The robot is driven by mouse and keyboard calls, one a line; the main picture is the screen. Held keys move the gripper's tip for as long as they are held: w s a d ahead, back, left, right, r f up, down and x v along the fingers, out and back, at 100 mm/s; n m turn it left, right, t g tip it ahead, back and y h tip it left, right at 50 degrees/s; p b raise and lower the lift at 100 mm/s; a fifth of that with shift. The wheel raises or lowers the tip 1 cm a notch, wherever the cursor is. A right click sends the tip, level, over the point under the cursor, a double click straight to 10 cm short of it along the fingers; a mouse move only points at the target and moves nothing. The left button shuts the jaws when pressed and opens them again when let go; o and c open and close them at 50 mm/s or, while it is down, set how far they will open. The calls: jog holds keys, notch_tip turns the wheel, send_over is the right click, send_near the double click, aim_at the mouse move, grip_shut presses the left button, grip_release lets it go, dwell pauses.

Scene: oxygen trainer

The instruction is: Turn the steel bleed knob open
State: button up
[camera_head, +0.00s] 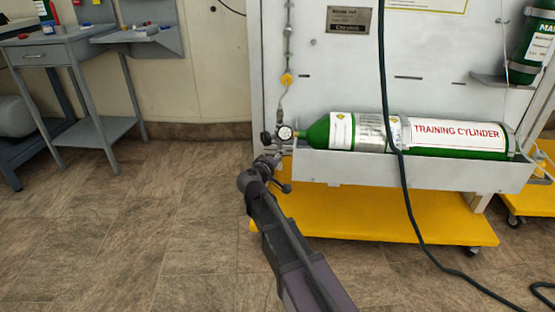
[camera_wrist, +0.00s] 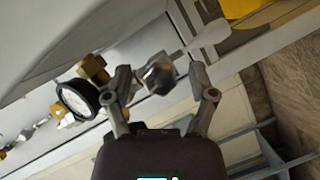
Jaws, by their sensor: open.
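The steel bleed knob (camera_wrist: 158,77) shows in the wrist view as a faceted silvery piece between my two fingers. My gripper (camera_wrist: 160,70) is open around it, with a gap visible on the right. The left finger is close to the knob; I cannot tell whether it touches. A round gauge (camera_wrist: 77,100) and a brass fitting (camera_wrist: 93,68) are just left of that finger. In the head view, my gripper (camera_head: 268,162) is just below the gauge (camera_head: 285,132) at the cylinder's left end. The knob cannot be made out there.
A green training cylinder (camera_head: 455,137) lies in a grey tray (camera_head: 420,174) on a cart with a yellow base (camera_head: 400,220). A dark hose (camera_head: 405,190) hangs in front. A black knob (camera_head: 266,138) is left of the gauge. The floor at left is clear before a grey workbench (camera_head: 55,53).

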dwell(0.3)
jog(key=m+p, duration=0.1)
jog(key=m+y+p, duration=0.1)
jog(key=shift+d+r+m+g, duration=0.1)
jog(key=shift+r+m+g, duration=0.05)
jog(key=shift+m+g, duration=0.15)
jog(key=p+v, duration=0.4)
jog(key=v, duration=1)
jog(key=s+d+r+m+g+p, duration=0.2)
jog(key=d+r+g+p, duration=0.2)
jog(key=d+r+p, duration=0.5)
jog(key=s+d+r+m+g+p, duration=0.2)
jog(key=d+r+p, duration=0.7)
jog(key=p, duration=0.9)
jog(key=d+g, duration=0.2)
jog(key=shift+g, duration=0.4)
jog(key=shift+f, duration=0.1)
dwell(0.3)
